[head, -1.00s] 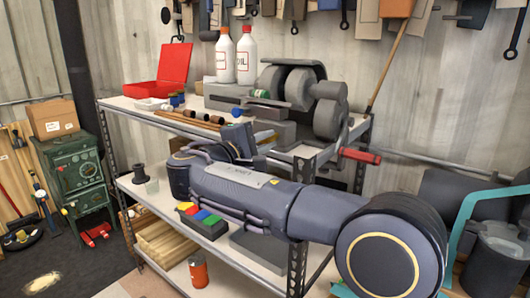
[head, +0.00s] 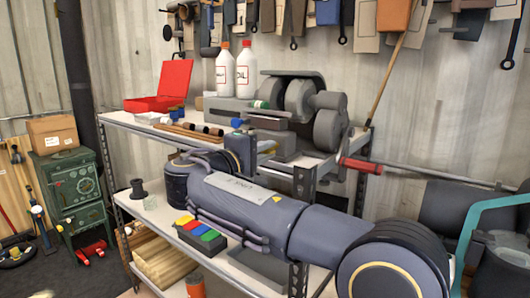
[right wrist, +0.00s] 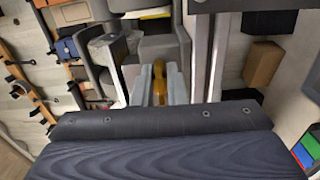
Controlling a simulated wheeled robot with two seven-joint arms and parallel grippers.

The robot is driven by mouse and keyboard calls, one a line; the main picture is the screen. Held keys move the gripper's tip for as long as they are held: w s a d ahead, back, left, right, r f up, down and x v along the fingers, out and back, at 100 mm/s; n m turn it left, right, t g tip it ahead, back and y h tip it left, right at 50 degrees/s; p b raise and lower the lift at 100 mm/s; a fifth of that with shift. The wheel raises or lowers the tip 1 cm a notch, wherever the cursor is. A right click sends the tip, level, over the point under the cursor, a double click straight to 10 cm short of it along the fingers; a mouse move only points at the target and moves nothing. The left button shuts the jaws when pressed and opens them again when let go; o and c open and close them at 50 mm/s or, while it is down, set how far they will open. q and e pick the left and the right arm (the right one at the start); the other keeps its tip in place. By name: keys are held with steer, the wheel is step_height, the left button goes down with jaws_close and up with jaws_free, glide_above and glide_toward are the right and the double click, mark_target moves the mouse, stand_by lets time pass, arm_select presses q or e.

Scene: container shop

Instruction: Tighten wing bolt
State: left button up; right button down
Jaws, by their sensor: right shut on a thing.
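My right gripper (right wrist: 160,88) is shut on a small orange-yellow piece, which looks like the wing bolt (right wrist: 159,70), upright between its two pale fingers in the right wrist view. In the head view my right gripper (head: 240,150) is at the front of a grey machine (head: 300,100) on the top shelf. The bolt is hidden there behind the gripper and arm. The bolt's threads and seat do not show in either view. My left gripper is not in view.
The top shelf also holds two white bottles (head: 246,70) and an open red box (head: 172,82). A red-handled bar (head: 360,165) sticks out at the machine's right. Below my right arm are a tray of coloured blocks (head: 205,235) and an orange can (head: 195,285).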

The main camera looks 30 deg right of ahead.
steer(key=c, duration=1.6)
jaws_free()
steer(key=v, duration=0.8)
steer(key=shift+d+f, duration=0.1)
